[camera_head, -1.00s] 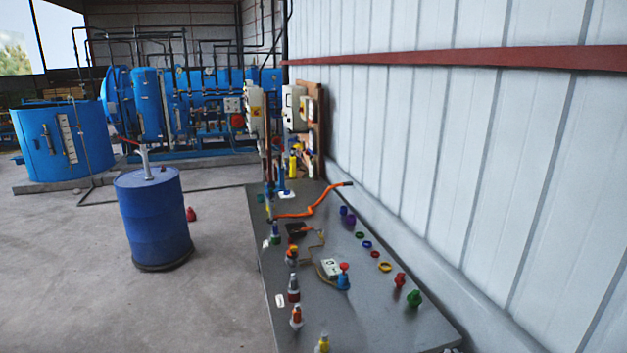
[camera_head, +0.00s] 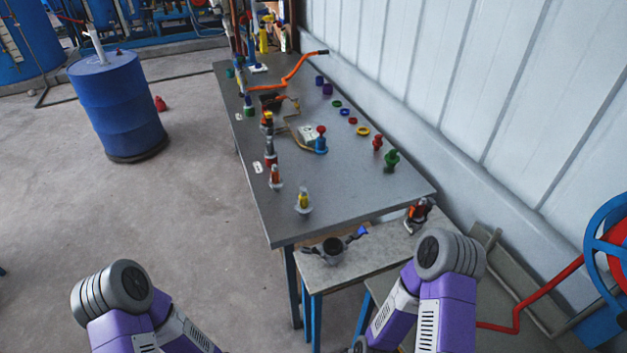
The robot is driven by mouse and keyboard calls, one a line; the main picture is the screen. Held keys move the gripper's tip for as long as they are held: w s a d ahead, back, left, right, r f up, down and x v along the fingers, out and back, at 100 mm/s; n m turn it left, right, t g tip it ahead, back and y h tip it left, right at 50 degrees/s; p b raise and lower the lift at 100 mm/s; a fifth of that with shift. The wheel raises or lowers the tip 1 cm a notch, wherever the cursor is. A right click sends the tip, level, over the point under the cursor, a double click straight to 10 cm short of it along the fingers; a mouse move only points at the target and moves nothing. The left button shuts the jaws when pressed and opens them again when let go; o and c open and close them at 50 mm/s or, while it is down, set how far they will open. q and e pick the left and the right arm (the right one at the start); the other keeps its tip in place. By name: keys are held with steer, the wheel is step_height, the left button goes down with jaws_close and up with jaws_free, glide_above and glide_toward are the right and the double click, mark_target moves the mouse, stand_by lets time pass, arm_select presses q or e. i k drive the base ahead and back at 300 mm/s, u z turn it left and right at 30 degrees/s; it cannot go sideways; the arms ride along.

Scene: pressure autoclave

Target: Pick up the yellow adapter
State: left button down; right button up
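A small fitting with a yellow upper part and a pale flanged base (camera_head: 303,201) stands upright near the front left corner of the grey table (camera_head: 345,190). It looks like the yellow adapter. A flat yellow ring (camera_head: 363,131) lies farther back on the right side of the table. My two purple and grey arms show at the bottom of the picture, left and right, apart from the table. Neither gripper's fingers can be seen.
Green (camera_head: 391,161) and red (camera_head: 377,143) fittings stand at right. A lower bench (camera_head: 375,245) sits in front.

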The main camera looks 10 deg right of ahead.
mark_target(303, 206)
steer(key=u, duration=1.05)
steer(key=i, duration=3.95)
steer(key=z, duration=4.6)
